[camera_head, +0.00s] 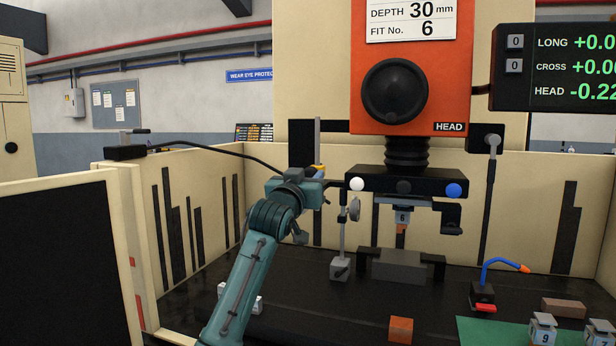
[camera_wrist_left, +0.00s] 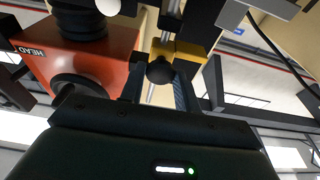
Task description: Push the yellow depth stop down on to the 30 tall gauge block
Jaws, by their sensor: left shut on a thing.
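The yellow depth stop (camera_head: 319,168) sits on an upright grey rod (camera_head: 317,140) left of the orange machine head. It is mostly hidden by my left gripper (camera_head: 321,183) in the head view. In the left wrist view the yellow stop (camera_wrist_left: 190,54) lies just beyond the fingers of my left gripper (camera_wrist_left: 160,88), with a round black knob (camera_wrist_left: 160,70) between them. My left gripper is shut on the depth stop, apparently by this knob. I cannot make out the 30 tall gauge block in either view. My right gripper is not in view.
The orange head (camera_head: 408,60) carries an electrode marked 6 (camera_head: 402,217) above a grey block (camera_head: 400,265). A dial-indicator stand (camera_head: 341,267) is right of my left arm. A blue hose (camera_head: 492,264), copper block (camera_head: 400,329) and electrode 9 (camera_head: 542,328) are lower right. Cream walls surround the tank.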

